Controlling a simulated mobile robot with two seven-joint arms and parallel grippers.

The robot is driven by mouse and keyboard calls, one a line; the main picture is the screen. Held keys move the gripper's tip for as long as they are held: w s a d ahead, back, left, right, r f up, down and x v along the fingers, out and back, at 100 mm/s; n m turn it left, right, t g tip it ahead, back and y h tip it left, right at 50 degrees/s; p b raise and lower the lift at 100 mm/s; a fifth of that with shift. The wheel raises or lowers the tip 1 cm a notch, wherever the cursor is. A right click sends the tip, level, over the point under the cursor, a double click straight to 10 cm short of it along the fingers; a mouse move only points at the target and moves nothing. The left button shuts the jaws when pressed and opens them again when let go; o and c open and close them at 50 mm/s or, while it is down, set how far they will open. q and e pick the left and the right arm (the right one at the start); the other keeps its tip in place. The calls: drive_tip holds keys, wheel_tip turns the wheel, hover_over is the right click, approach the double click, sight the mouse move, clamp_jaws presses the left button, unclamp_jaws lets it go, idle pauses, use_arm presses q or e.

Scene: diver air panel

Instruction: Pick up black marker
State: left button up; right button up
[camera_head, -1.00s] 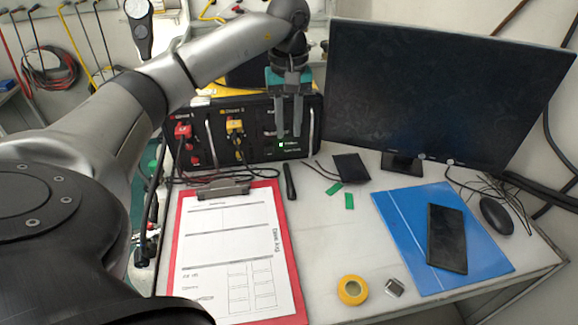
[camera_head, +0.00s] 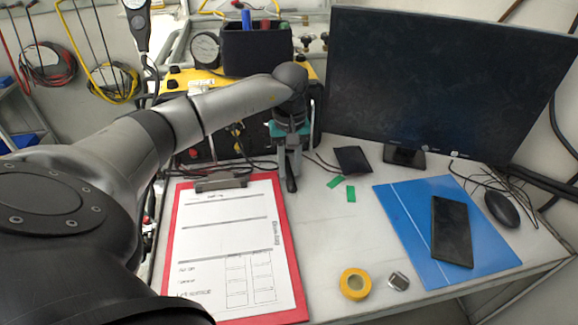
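The black marker (camera_head: 291,185) lies on the white desk just right of the clipboard. Its near end shows below my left gripper; its far part is hidden by the fingers. My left gripper (camera_head: 289,172) points down with its fingertips at the marker, close to the desk top. I cannot tell whether the fingers are still apart or touch the marker. My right gripper is not in view.
A red clipboard (camera_head: 178,250) lies to the left. A monitor (camera_head: 430,85), a blue folder (camera_head: 405,230) with a phone (camera_head: 451,230), and a yellow tape roll (camera_head: 355,284) are to the right. A black holder (camera_head: 255,52) with pens stands behind on the yellow-and-black panel case.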

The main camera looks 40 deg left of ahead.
use_arm(q)
drive_tip(key=shift+f, duration=0.4)
drive_tip(key=shift+f, duration=0.1)
clamp_jaws()
